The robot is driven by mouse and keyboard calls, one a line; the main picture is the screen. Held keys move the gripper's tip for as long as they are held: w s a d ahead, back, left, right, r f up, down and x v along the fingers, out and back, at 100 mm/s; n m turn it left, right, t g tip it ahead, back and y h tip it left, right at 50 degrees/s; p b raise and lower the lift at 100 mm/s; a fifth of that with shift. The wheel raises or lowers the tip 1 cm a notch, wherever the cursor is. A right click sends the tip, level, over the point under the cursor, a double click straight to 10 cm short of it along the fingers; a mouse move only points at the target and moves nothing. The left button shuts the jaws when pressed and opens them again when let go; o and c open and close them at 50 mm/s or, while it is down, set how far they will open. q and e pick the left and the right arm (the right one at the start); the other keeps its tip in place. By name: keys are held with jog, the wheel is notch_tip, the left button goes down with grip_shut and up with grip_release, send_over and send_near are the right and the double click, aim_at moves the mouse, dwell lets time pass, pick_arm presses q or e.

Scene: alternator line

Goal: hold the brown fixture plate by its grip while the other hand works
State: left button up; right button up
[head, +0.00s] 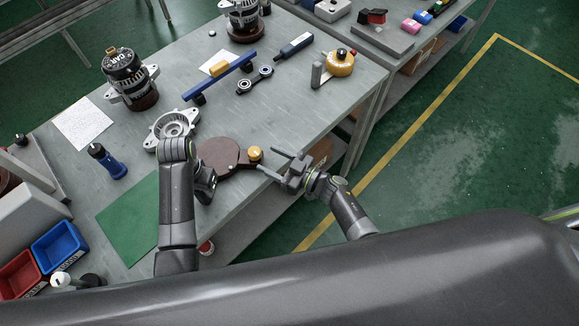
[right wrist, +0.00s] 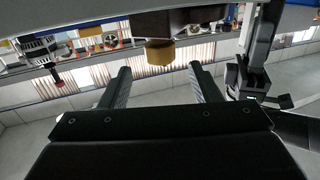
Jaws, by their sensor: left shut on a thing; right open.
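The brown fixture plate (head: 219,153) lies at the near edge of the grey workbench, with a yellow knob (head: 255,153) at its right end. The yellow knob also shows in the right wrist view (right wrist: 160,56), beyond and between the fingers. My left gripper (head: 205,186) is shut at the plate's near left side; its hold on the plate's grip is mostly hidden by my own arm. My right gripper (head: 271,163) is open and empty just right of the plate, past the bench edge, its fingers pointing toward the knob. It also shows in the right wrist view (right wrist: 162,82).
A pale metal housing (head: 172,126) sits just behind the plate. An alternator (head: 129,78), a blue bar (head: 218,78) and a yellow round part (head: 341,63) stand farther back. A green mat (head: 128,220) lies left of my left arm. Open floor lies right.

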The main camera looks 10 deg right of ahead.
jog(key=v, duration=0.6)
pick_arm(q)
jog(key=o, duration=1)
